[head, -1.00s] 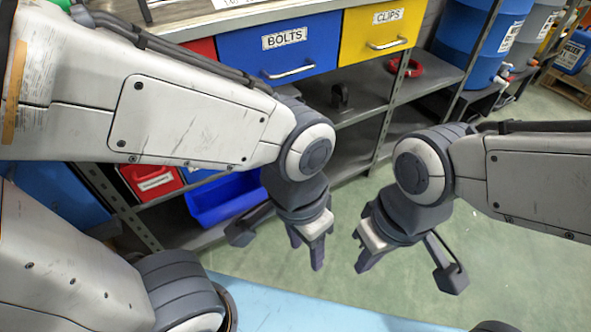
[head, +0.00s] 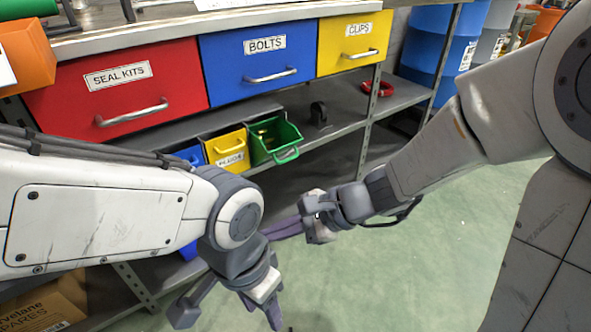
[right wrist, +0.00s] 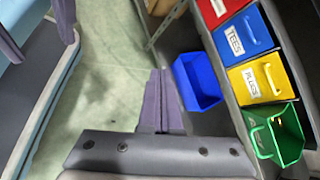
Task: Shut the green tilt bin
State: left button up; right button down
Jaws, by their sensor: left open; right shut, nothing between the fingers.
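The green tilt bin (head: 273,142) hangs tipped open at the right end of a row of small bins under the drawers. Its front handle faces me and small brass-coloured pieces show inside. In the right wrist view the green bin (right wrist: 279,138) is at the lower right, open. My right gripper (head: 275,231) is shut and empty, pointing left, below and in front of the bin and apart from it. Its fingers (right wrist: 158,98) lie together in the right wrist view. My left gripper (head: 270,306) is open and empty, lower and nearer, pointing down; one finger is partly hidden.
A yellow PLUGS bin (head: 227,147) sits left of the green one, closed. Red (head: 120,85), blue (head: 258,62) and yellow (head: 352,42) drawers are above. A black object (head: 318,113) stands right of the bin. An open blue bin (right wrist: 198,82) is lower. Floor at right is clear.

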jog(key=w+d+f+m+t+h+b, duration=0.4)
jog(key=w+d+m+t, duration=0.6)
jog(key=w+m, duration=0.6)
pick_arm(q)
notch_tip(320, 180, down, 9)
jog(key=b, duration=0.4)
jog(key=shift+f, duration=0.2)
pick_arm(e)
jog(key=w+a+f+n+y, duration=0.1)
jog(key=w+a, duration=0.4)
jog(key=w, duration=0.5)
jog(key=shift+f+g, duration=0.2)
jog(key=shift+g, duration=0.2)
jog(key=shift+a, duration=0.1)
